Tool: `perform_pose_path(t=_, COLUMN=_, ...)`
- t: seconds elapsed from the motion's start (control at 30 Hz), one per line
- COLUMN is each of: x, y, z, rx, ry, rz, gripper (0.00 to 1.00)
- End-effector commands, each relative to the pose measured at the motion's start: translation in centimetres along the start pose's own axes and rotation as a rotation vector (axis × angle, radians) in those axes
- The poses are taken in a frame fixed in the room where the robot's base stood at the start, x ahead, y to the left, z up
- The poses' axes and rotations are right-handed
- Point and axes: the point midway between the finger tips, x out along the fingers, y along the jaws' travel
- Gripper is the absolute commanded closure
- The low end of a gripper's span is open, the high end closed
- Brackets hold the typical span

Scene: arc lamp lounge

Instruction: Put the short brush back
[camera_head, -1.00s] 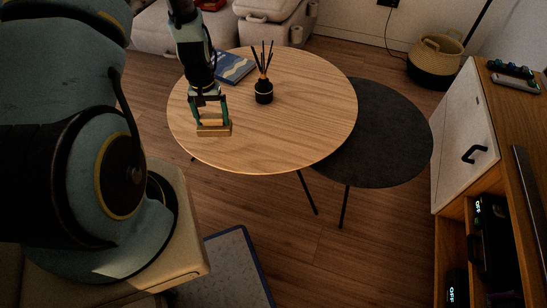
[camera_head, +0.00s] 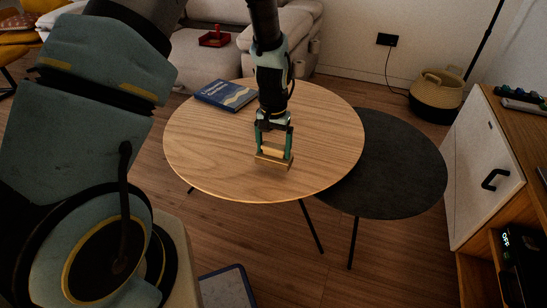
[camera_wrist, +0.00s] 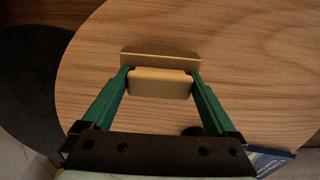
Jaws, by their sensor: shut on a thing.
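My gripper (camera_head: 273,150) is shut on a small pale wooden block-like thing, which I take to be the short brush (camera_head: 273,162). Its bristles cannot be made out. It is held over the round wooden table (camera_head: 215,165), towards the front edge; whether it touches the top I cannot tell. In the wrist view the brush (camera_wrist: 160,86) sits between the two green fingers of the gripper (camera_wrist: 161,76), with a wider flat piece of it beyond the fingertips. A red tray-like holder (camera_head: 214,39) with an upright part lies on the grey sofa at the back.
A blue book (camera_head: 226,95) lies at the table's back left. A dark round thing (camera_wrist: 192,131) shows partly behind my gripper in the wrist view. A lower dark round table (camera_head: 390,170) stands at the right, then a white-fronted cabinet (camera_head: 482,180). A basket (camera_head: 437,95) stands behind.

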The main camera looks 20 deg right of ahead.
Motion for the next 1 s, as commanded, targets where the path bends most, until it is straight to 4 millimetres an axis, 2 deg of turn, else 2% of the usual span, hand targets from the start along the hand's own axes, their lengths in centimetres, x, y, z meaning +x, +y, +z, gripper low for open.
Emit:
perform_pose_path(t=0.23, x=3.3, y=0.0, z=0.0, rx=-0.001, ry=-0.001, rz=0.0, gripper=0.59)
perform_pose_path(t=0.6, x=3.7, y=0.0, z=0.0, rx=0.0, ry=0.0, rz=0.0, gripper=0.59)
perform_pose_path(t=0.63, x=3.8, y=0.0, z=0.0, rx=0.0, ry=0.0, rz=0.0, gripper=0.06)
perform_pose_path(t=0.7, x=3.7, y=0.0, z=0.0, rx=0.0, ry=0.0, rz=0.0, gripper=0.0)
perform_pose_path(t=1.0, x=3.2, y=0.0, z=0.0, rx=0.0, ry=0.001, rz=0.0, gripper=0.0)
